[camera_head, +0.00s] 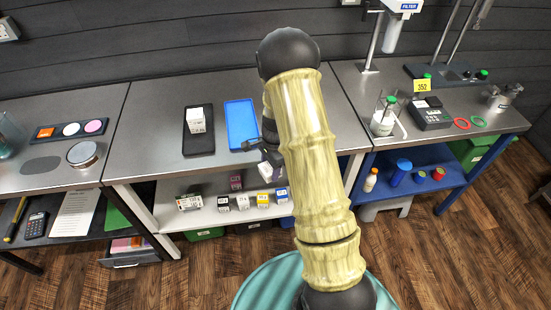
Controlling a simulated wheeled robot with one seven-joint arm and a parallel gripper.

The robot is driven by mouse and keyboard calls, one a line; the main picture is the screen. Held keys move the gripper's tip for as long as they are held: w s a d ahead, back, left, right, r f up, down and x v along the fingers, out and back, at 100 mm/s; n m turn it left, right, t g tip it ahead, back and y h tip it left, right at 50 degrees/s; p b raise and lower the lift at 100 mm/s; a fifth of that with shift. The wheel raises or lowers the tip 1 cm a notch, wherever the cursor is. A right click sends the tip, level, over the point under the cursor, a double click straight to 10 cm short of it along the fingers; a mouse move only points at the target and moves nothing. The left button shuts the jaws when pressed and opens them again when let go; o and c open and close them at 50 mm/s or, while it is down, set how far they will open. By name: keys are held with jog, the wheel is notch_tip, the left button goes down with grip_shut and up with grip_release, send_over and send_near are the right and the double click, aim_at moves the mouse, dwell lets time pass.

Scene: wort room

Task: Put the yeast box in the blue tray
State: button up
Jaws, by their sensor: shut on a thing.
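The blue tray (240,115) lies on the steel table, and no object shows in its visible part. My gripper (264,160) is just in front of the tray, by the table's front edge. It is shut on a small white box (265,171), which hangs below the fingers, partly hidden by them and by my arm. The box's label is too small to read, so I cannot confirm from its print that it is the yeast box. My arm covers the area right of the tray.
A black tray (199,145) with a white box (196,119) lies left of the blue tray. The shelf (172,215) below holds several small boxes, including a yellow-marked one (263,200). A scale (431,115) and a bottle (384,118) stand on the right table.

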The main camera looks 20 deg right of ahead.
jog(key=s+a+f+n, duration=0.1)
jog(key=a+f+n, duration=0.1)
jog(key=n, duration=0.6)
jog(key=s+a+f+n+g+h, duration=0.1)
jog(key=a+f+n, duration=0.1)
jog(key=f+n, duration=0.3)
jog(key=n, duration=0.3)
jog(key=shift+s+a+f+g, duration=0.25)
jog(key=shift+s+a+g, duration=0.05)
jog(key=shift+s+a, duration=0.1)
jog(key=shift+a, duration=0.1)
